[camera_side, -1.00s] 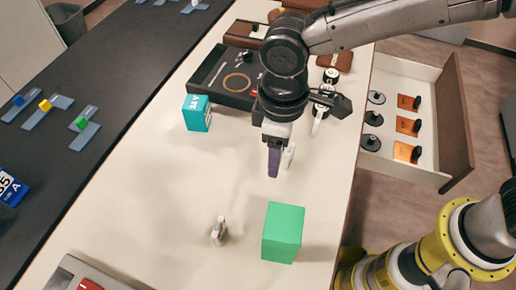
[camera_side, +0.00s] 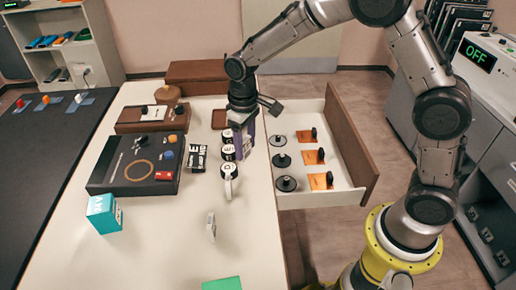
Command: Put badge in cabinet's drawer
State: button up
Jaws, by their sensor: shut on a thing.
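My gripper (camera_side: 241,140) points down over the light table, at its right edge by the lettered discs. It is shut on a purple flat thing (camera_side: 239,147), partly hidden by the fingers; I cannot read it, and it may be the badge. The cabinet's drawer (camera_side: 350,150) is pulled open to the right of the table, with a white floor and a brown front. Black round knobs (camera_side: 286,183) and orange plates with black grips (camera_side: 320,181) stand in it in two columns. My gripper is left of the drawer, outside it.
Black-and-white lettered discs (camera_side: 228,170) stand close to my gripper. A black-and-white box (camera_side: 197,158), a black tray (camera_side: 115,180), a teal box (camera_side: 103,213), a small white piece (camera_side: 211,226) and a green block (camera_side: 222,284) are on the table.

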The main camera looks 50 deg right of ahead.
jog(key=d, duration=0.2)
jog(key=d+f+m, duration=0.1)
jog(key=d, duration=0.1)
jog(key=d+f+m, duration=0.1)
jog(key=d, duration=0.1)
jog(key=shift+w+d+f, duration=0.1)
jog(key=shift+w+d, duration=0.2)
jog(key=shift+w, duration=0.1)
jog(key=shift+w+f, duration=0.2)
jog(key=shift+w+r, duration=0.1)
jog(key=shift+a, duration=0.1)
